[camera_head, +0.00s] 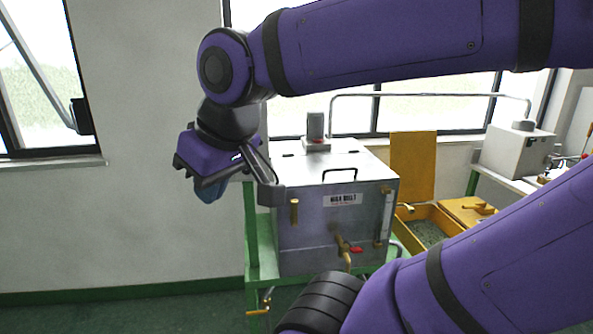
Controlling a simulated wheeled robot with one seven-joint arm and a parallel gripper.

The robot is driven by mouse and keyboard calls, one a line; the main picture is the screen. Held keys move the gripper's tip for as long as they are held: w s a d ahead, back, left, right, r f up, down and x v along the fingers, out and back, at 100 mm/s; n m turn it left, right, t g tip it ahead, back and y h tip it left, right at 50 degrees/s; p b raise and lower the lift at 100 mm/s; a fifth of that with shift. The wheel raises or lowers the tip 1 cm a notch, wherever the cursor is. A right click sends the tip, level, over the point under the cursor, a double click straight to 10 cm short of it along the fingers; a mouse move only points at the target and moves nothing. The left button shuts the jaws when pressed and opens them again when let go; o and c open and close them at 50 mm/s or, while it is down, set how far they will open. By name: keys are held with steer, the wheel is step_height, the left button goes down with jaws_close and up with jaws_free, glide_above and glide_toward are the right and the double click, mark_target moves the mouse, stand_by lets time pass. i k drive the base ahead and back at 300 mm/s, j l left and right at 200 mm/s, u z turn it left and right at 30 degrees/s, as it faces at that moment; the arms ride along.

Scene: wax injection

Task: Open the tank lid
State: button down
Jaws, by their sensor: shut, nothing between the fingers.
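The metal tank (315,235), labelled as a wax melt tank, stands on a green frame. Its flat lid (318,163) lies down on top, shut. A black bar handle (340,173) sits near the lid's front edge. My gripper (271,193) is shut and empty. It is in front of the tank's upper left corner, left of the handle and apart from it. The hand hides part of the tank's left edge. I cannot tell whether the fingers touch the tank.
A grey box-like unit (315,128) stands at the back of the tank top. Brass fittings and a red-handled tap (352,249) project from the tank front. An open yellow box (425,212) is to the right. A white wall (150,200) and free room lie left.

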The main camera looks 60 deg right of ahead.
mark_target(331, 162)
steer(key=z, duration=1.85)
steer(key=i+l+u, duration=0.15)
steer(key=u, duration=0.25)
steer(key=i+l+u, duration=0.1)
steer(key=l+u, duration=0.25)
steer(key=j, duration=0.1)
